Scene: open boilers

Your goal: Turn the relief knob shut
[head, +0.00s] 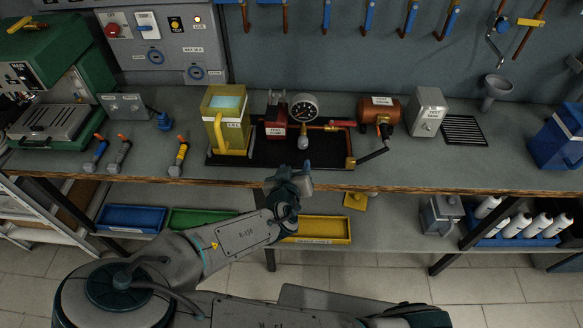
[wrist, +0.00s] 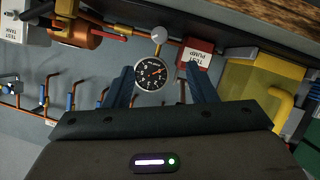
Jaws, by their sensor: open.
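The test rig stands on the bench. Its round grey knob (head: 303,144), which looks like the relief knob, sits just below the pressure gauge (head: 305,107). In the wrist view the knob (wrist: 158,35) shows beyond the gauge (wrist: 150,73). I cannot read how far the knob is turned. My gripper (head: 298,172) is in front of the bench edge, apart from the knob. In the wrist view my gripper (wrist: 159,68) is open and empty, its blue fingers either side of the gauge in the picture.
The red test pump (head: 276,119) and yellow tank (head: 227,115) stand left of the knob. A copper drum (head: 381,112) and a grey test tank (head: 429,112) stand right. A dark lever (head: 372,156) sticks out toward the bench edge.

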